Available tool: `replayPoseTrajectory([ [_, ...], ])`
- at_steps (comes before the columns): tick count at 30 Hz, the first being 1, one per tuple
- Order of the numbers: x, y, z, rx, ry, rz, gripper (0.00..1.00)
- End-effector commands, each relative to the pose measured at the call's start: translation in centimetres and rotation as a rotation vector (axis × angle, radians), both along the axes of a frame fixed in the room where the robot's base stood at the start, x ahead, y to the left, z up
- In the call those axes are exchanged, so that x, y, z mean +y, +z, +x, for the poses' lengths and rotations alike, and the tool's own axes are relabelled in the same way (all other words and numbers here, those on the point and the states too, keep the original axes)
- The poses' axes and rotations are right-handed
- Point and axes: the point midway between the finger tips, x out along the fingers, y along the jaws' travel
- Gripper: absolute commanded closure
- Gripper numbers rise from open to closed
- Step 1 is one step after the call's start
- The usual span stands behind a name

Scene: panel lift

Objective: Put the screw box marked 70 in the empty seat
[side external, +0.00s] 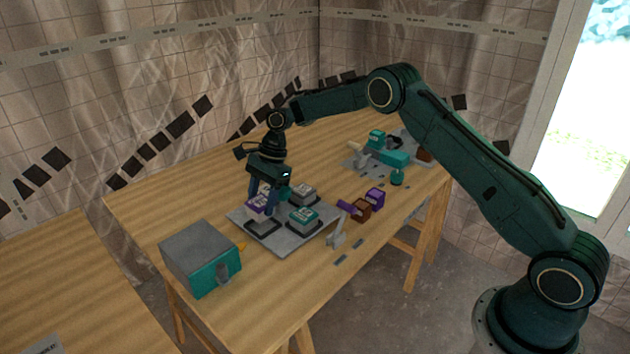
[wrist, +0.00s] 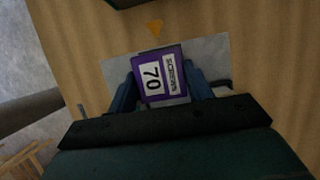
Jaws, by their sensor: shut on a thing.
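The purple screw box marked 70 (wrist: 160,76) is between the two blue fingers of my gripper (wrist: 163,92) in the wrist view, its white label facing the camera. In the side external view my gripper (side external: 264,200) points down and is shut on the purple box (side external: 257,206). The box is over the front-left part of a grey panel (side external: 283,248), just above or on a grey block with a dark outline (side external: 262,226). I cannot tell whether they touch.
A grey and teal case (side external: 200,258) stands left of the panel, near an orange marker (side external: 241,246). Right of the panel are a grey stand with a purple top (side external: 338,232), a brown box (side external: 360,209) and a purple box (side external: 375,197). Teal equipment (side external: 388,154) stands farther back.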

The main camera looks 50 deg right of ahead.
Motion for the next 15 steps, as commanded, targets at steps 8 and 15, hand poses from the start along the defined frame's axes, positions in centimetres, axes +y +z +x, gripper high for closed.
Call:
replayPoseTrajectory([
  [8,0.0,-2.5,0.0,0.001,-0.001,0.000,0.81],
  [15,0.0,-3.9,0.0,-0.001,0.000,-0.001,0.81],
])
